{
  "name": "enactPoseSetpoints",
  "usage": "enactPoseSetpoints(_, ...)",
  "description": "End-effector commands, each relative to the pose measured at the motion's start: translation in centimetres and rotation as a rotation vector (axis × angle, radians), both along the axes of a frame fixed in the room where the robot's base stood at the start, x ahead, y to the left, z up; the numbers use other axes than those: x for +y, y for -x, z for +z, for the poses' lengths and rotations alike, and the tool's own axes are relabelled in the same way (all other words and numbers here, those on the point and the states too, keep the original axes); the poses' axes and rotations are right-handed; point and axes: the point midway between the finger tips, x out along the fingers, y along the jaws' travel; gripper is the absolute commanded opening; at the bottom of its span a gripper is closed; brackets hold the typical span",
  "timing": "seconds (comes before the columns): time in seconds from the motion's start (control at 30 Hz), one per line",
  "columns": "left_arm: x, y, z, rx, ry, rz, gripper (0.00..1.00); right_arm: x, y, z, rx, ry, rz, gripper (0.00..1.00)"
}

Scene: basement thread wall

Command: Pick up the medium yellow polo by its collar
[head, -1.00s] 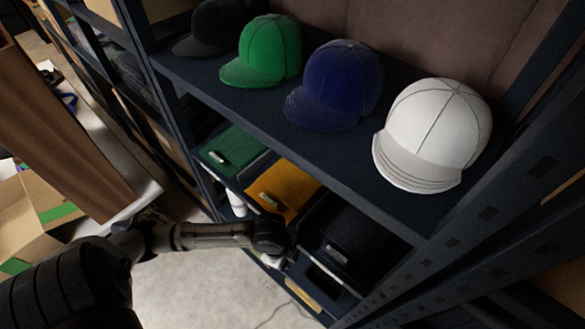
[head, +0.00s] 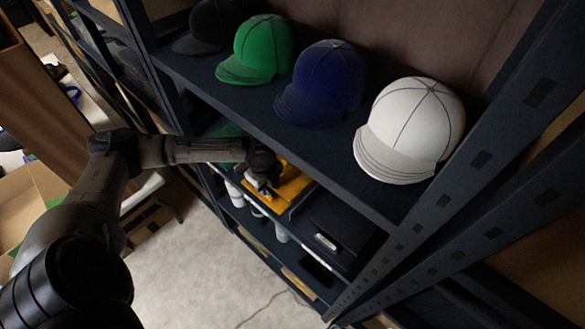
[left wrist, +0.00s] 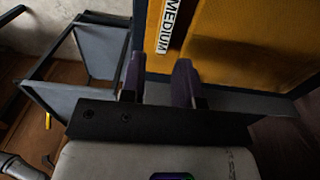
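The yellow polo (head: 293,186) lies folded in a compartment below the cap shelf, partly hidden by my left gripper in the head view. In the left wrist view the yellow fabric (left wrist: 250,42) fills the upper right, with a white label reading MEDIUM (left wrist: 170,24) at its left side. My left gripper (head: 266,184) is over the polo's near-left part. In the left wrist view its two dark fingers (left wrist: 158,84) are apart with nothing between them, just short of the label end. The collar cannot be made out. My right gripper is not in view.
Green (head: 250,50), blue (head: 322,82) and white (head: 412,128) caps stand on the shelf above. A green garment (head: 226,145) lies left of the polo, a black one (head: 335,230) right. A rack post (head: 460,175) rises at right. Bare floor (head: 205,265) is below.

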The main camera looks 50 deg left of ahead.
Motion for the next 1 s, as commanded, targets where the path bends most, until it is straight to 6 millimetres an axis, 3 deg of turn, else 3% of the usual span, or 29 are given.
enactPoseSetpoints(0.33,0.3,-0.2,-4.2,-0.001,0.000,0.000,0.30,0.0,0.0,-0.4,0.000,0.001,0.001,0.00)
enactPoseSetpoints(0.7,0.3,-0.2,-4.9,-0.001,-0.001,-0.001,0.30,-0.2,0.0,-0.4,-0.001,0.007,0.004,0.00)
enactPoseSetpoints(1.0,0.3,-0.2,-4.8,-0.002,-0.001,-0.001,0.01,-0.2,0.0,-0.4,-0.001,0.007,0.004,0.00)
